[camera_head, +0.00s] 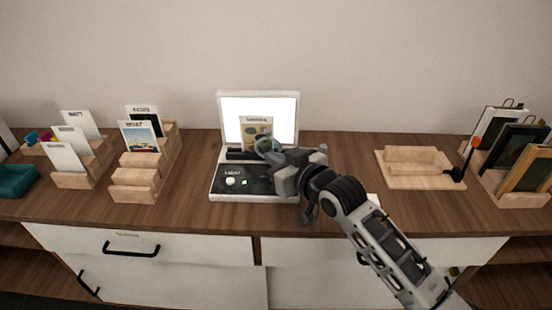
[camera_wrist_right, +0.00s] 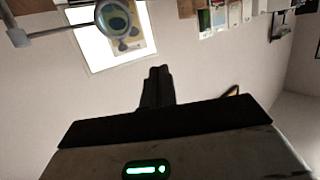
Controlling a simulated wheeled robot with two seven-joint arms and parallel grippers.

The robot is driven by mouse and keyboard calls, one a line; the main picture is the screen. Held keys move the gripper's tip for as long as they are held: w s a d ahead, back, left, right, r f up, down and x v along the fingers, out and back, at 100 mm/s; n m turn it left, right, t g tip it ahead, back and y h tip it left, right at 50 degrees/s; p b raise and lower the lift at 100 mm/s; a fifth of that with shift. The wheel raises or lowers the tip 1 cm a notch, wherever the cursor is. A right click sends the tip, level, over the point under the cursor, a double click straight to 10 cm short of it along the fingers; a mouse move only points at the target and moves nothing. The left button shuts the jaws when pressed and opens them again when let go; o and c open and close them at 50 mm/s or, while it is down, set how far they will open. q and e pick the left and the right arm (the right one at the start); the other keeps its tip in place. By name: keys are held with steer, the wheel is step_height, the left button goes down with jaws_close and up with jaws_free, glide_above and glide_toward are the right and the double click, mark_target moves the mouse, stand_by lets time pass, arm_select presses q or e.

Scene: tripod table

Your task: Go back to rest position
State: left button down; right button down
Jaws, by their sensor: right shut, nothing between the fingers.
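My right gripper (camera_head: 272,158) is over the lightbox (camera_head: 214,178) in the middle of the dresser top, its arm coming in from the lower right. Its fingers are together and empty; they also show in the right wrist view (camera_wrist_right: 157,88). The lightbox has a bright upright panel (camera_head: 285,108), a dark base, a white knob (camera_head: 230,181) and a small green light. A picture card (camera_head: 256,123) stands before the panel. A round magnifier lens (camera_wrist_right: 113,19) hangs before the card in the wrist view. The gripper hides part of the base. My left gripper is not in view.
Wooden card racks (camera_head: 135,192) with cards stand on the left, beside a teal tray (camera_head: 17,180). A wooden stand (camera_head: 420,181) and a rack of framed pictures (camera_head: 512,190) stand on the right. Bare wooden top (camera_head: 345,152) lies right of the lightbox.

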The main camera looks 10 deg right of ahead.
steer(key=s+d+f+m+g+h, duration=0.1)
steer(key=s+d+f, duration=0.3)
steer(key=s+f, duration=0.7)
steer(key=s+d+f+m+g+h, duration=0.2)
steer(key=s+f, duration=0.8)
steer(key=s, duration=0.6)
steer(key=d+h, duration=0.1)
steer(key=d, duration=0.1)
steer(key=shift+s+d+f+h, duration=0.15)
steer(key=shift+d+f+h, duration=0.2)
steer(key=shift+d+h, duration=0.05)
